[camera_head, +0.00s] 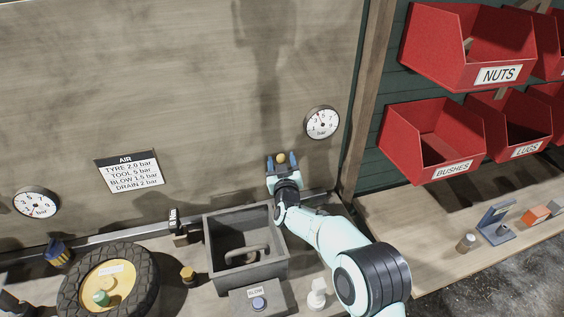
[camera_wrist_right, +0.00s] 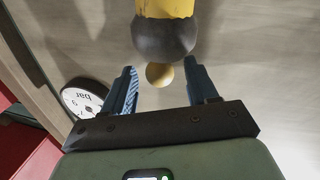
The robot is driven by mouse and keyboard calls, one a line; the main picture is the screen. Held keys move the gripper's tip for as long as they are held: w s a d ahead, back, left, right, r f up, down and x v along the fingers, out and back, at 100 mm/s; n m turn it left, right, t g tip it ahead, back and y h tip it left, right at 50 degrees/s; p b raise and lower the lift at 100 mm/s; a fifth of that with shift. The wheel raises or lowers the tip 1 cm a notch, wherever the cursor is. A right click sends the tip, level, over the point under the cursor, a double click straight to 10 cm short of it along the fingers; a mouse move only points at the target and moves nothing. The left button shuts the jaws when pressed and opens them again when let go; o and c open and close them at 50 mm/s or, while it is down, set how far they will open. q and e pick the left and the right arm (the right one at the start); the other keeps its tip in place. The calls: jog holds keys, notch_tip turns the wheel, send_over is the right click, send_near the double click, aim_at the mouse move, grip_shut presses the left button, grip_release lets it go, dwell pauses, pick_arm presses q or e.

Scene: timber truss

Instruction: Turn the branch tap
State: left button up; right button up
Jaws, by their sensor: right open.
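The branch tap seems to be the fitting in the right wrist view, with a yellow body (camera_wrist_right: 165,8), a dark round part (camera_wrist_right: 165,38) and a small yellow ball (camera_wrist_right: 160,75) at its end. My right gripper (camera_wrist_right: 163,88) is open, its blue fingers apart on either side of the small ball, with no clear contact. In the head view my right gripper (camera_head: 282,163) is up against the board, and a yellow knob (camera_head: 281,158) shows between its fingers. The gripper hides the rest of the tap there. My left gripper is not in view.
A round gauge (camera_head: 322,122) is on the board right of the gripper; another gauge (camera_head: 37,203) and an AIR sign (camera_head: 129,172) are to the left. Below are a grey open box (camera_head: 222,282), a BLOW box (camera_head: 273,300) and a tyre (camera_head: 146,275). Red bins (camera_head: 400,130) hang at right.

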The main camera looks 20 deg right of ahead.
grip_shut()
